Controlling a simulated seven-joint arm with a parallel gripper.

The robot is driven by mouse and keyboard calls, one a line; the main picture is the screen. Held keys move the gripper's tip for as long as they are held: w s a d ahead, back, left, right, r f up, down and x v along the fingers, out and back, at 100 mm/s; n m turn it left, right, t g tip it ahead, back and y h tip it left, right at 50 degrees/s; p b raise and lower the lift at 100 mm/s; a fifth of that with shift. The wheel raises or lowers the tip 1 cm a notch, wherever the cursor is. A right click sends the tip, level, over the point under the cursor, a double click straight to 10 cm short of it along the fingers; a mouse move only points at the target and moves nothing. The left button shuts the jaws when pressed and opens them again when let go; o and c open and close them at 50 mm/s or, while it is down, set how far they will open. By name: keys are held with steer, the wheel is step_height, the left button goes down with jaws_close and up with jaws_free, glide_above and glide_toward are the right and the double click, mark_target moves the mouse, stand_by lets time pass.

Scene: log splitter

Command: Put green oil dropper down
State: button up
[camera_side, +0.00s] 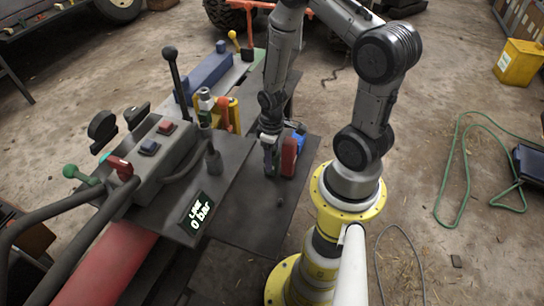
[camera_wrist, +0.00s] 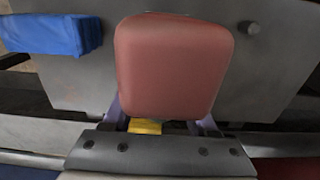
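My gripper (camera_side: 270,165) points down at the dark plate beside the machine. A small green patch (camera_side: 267,156) shows at its fingers, but I cannot tell whether it is the green oil dropper. A red block (camera_side: 289,157) stands just right of the fingers. The red block also fills the middle of the wrist view (camera_wrist: 172,65). It hides my fingertips and whatever is between them. A small yellow piece (camera_wrist: 145,126) shows between the purple fingers.
A blue item (camera_side: 299,137) is beside the red block, and blue also shows in the wrist view (camera_wrist: 55,35). A small knob (camera_side: 280,202) sticks up from the plate. A tall black lever (camera_side: 178,80) rises at left. The plate's front part is bare.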

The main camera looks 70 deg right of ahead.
steer(key=o, duration=0.3)
steer(key=shift+r, duration=0.1)
step_height(320, 180, up, 12)
steer(key=shift+r, duration=0.15)
steer(key=a+r+t, duration=0.2)
steer(key=a+r, duration=0.1)
steer(key=r, duration=0.4)
steer(key=a+r+t, duration=0.1)
steer(key=a+r, duration=0.3)
steer(key=r, duration=0.2)
steer(key=s+a+r+t, duration=0.2)
steer(key=s+a+r, duration=0.3)
steer(key=s+r, duration=0.1)
steer(key=shift+s+r+t, duration=0.3)
steer(key=shift+s+r, duration=0.1)
steer(key=shift+r, duration=0.3)
